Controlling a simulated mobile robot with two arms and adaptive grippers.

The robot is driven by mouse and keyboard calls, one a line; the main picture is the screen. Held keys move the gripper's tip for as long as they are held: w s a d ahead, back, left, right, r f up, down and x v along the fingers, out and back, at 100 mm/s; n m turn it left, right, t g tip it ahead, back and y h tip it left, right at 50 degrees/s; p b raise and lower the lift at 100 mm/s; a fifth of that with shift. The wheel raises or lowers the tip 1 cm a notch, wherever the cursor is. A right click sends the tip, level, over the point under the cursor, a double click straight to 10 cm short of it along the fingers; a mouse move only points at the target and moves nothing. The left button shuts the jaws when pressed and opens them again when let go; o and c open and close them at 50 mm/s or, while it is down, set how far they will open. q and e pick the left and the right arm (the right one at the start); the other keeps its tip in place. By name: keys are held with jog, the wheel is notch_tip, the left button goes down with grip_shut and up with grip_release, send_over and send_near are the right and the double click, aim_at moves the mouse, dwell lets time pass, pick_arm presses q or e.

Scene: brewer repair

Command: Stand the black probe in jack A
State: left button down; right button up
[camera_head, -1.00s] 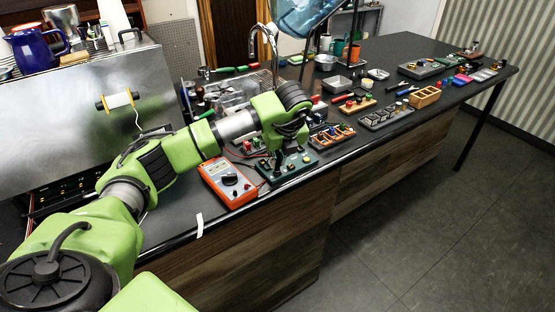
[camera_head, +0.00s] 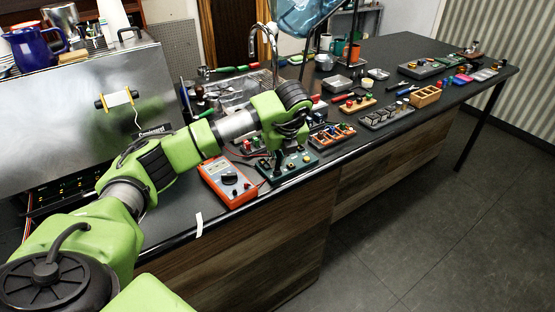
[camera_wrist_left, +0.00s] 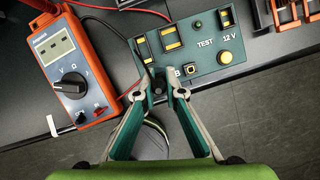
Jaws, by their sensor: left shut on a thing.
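My left gripper (camera_head: 279,165) is low over the green test panel (camera_head: 305,162) on the bench. In the left wrist view its fingertips (camera_wrist_left: 161,88) are close together at the panel's near edge, shut on the dark, slim black probe (camera_wrist_left: 158,76). A black lead runs from the probe up toward the back left. The panel (camera_wrist_left: 207,63) shows labels "TEST", "12 V" and a "B" beside the right fingertip. Jack A is hidden by the fingers and probe, so I cannot tell whether the probe tip is in it. My right gripper is not in view.
An orange multimeter (camera_head: 228,182) lies just left of the panel; it also shows in the left wrist view (camera_wrist_left: 72,70). A red lead (camera_wrist_left: 110,12) curves above it. An orange tray (camera_head: 333,134) of parts stands right of the panel. The bench's front edge is close by.

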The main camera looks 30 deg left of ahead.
pick_arm(q)
jog(key=c, duration=2)
grip_release()
jog(key=shift+r, duration=0.1)
jog(key=v, duration=1.1)
jog(key=shift+s+d+r, duration=0.1)
jog(key=shift+s+r, duration=0.1)
jog(key=shift+r, duration=0.15)
